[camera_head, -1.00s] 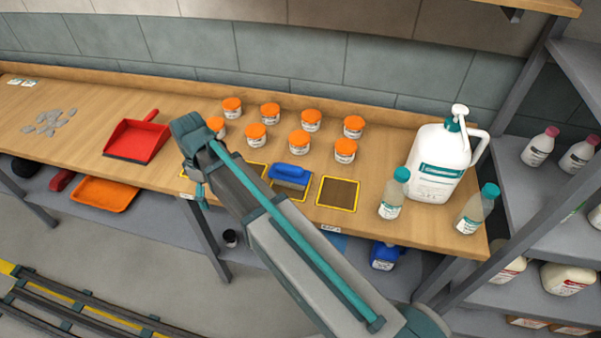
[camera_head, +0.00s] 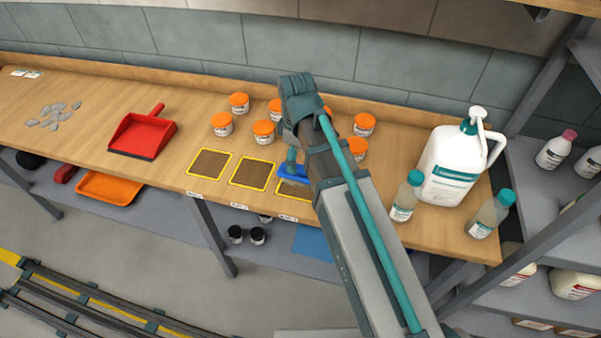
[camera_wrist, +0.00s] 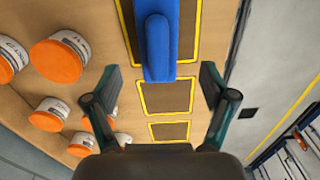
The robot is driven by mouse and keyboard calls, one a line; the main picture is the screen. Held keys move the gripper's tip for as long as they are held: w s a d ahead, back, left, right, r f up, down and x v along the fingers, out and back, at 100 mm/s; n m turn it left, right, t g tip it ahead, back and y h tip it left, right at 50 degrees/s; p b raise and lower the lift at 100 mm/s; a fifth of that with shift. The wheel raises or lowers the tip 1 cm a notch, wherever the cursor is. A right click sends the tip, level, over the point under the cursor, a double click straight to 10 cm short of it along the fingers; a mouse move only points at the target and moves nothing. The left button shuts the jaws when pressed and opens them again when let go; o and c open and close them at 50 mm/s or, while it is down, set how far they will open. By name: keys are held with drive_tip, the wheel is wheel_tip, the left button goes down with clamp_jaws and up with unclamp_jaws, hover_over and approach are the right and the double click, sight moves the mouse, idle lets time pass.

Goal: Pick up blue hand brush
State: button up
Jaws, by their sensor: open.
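The blue hand brush (camera_head: 290,174) lies on a yellow-bordered dark square on the wooden bench in the head view, partly hidden by my arm. In the wrist view, the blue brush (camera_wrist: 158,45) runs down from the top edge, its rounded handle end pointing toward my gripper. My gripper (camera_wrist: 159,76) is open, with one finger on each side of the handle's line. The handle end is about level with the fingertips in the picture; I cannot tell the height gap. In the head view my gripper (camera_head: 299,163) is over the brush, mostly hidden behind my wrist.
Several orange-lidded jars (camera_head: 264,131) stand behind the squares, close to my gripper. Two empty yellow-bordered squares (camera_head: 252,174) lie left of the brush. A red dustpan (camera_head: 142,136) is further left. A large white pump bottle (camera_head: 449,165) and two smaller bottles stand at right.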

sight(299, 165)
drive_tip(key=shift+d+f+p, duration=0.2)
drive_tip(key=shift+f+p, duration=0.95)
drive_tip(key=shift+f, duration=2.35)
drive_tip(key=c, duration=1.3)
drive_tip(key=shift+c, duration=0.2)
drive_tip(key=shift+r, duration=0.15)
drive_tip(key=shift+r, duration=0.35)
drive_tip(key=s+a+r+b, duration=0.5)
drive_tip(key=s+a+r, duration=0.3)
drive_tip(key=s+r, duration=0.3)
drive_tip(key=shift+a+r, duration=0.35)
drive_tip(key=shift+r, duration=0.2)
